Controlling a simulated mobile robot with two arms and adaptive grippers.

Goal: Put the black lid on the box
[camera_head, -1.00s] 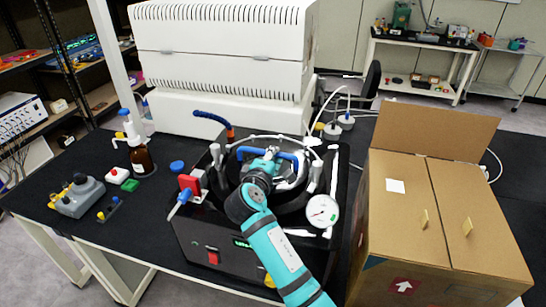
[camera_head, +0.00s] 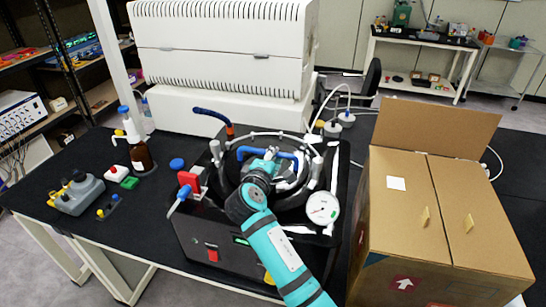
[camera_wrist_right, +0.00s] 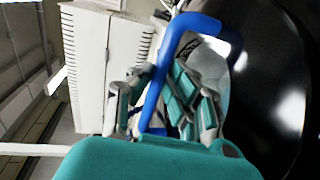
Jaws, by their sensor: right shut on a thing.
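The black box (camera_head: 198,236) stands on the dark bench, with a round opening area on top. The black lid (camera_wrist_right: 282,95) shows as a large glossy disc at the right of the wrist view. Its blue handle (camera_head: 284,154) also shows in the wrist view (camera_wrist_right: 156,95). My right gripper (camera_head: 263,165) is over the box's top and shut on the handle; its fingers show in the wrist view (camera_wrist_right: 165,100). My gripper and arm hide part of the lid in the head view. I cannot tell whether the lid's rim touches the box. My left gripper is not in view.
A pressure gauge (camera_head: 322,208) and a red-and-blue valve (camera_head: 188,184) rise at the box's edges. A cardboard carton (camera_head: 405,225) with a raised flap stands close on the right. A brown bottle (camera_head: 142,158) and small parts stand left. A white machine (camera_head: 225,75) is behind.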

